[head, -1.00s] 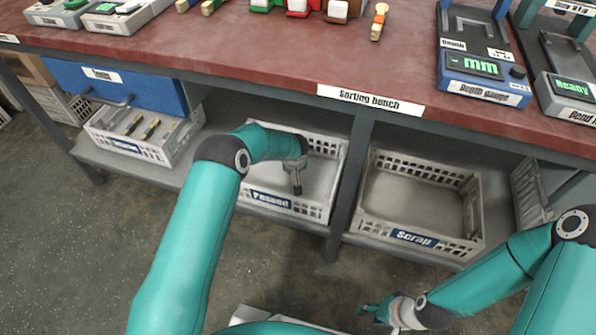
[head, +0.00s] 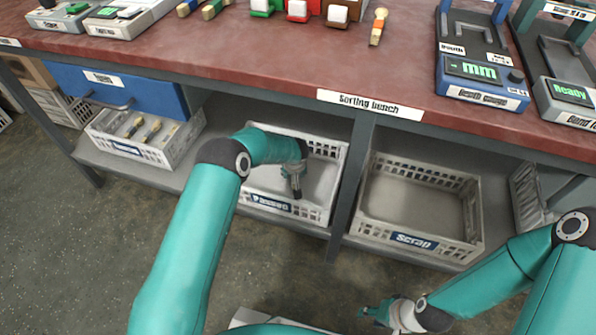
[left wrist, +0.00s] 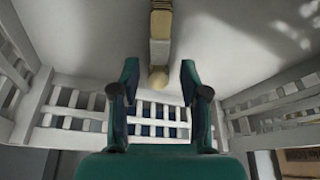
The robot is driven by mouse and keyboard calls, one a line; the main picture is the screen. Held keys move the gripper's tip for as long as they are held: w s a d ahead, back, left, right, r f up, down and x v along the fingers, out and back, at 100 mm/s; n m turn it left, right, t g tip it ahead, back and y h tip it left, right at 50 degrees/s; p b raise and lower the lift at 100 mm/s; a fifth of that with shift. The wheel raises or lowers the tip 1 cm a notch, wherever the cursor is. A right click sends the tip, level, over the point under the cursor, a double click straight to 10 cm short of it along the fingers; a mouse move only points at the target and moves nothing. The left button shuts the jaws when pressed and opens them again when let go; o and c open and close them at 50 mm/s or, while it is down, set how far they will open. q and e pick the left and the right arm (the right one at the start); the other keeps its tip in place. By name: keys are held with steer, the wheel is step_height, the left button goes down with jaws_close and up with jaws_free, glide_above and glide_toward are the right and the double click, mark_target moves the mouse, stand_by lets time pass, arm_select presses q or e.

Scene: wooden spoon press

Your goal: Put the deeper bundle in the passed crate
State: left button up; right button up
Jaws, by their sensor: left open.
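The Passed crate (head: 316,216) is a pale slatted crate on the shelf under the bench. My left gripper (head: 295,190) reaches into it from above. In the left wrist view the left gripper (left wrist: 160,92) is open, its fingers apart with nothing between them. A pale wooden bundle (left wrist: 160,45) with a tan, dark-edged part lies on the crate's white floor, its rounded end just ahead of the fingertips and apart from them. In the head view I cannot make out this bundle. My right gripper (head: 376,313) is low over the floor; its finger opening is unclear.
The empty Scrap crate (head: 435,251) stands right of a dark bench post (head: 350,190). The red bench top (head: 270,60) overhangs the crates and holds gauges and wooden pieces.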

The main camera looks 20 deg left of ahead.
arm_select(q)
steer(key=p+v, duration=0.2)
steer(key=v, duration=1)
steer(key=shift+r, duration=0.4)
steer(key=shift+w, duration=0.1)
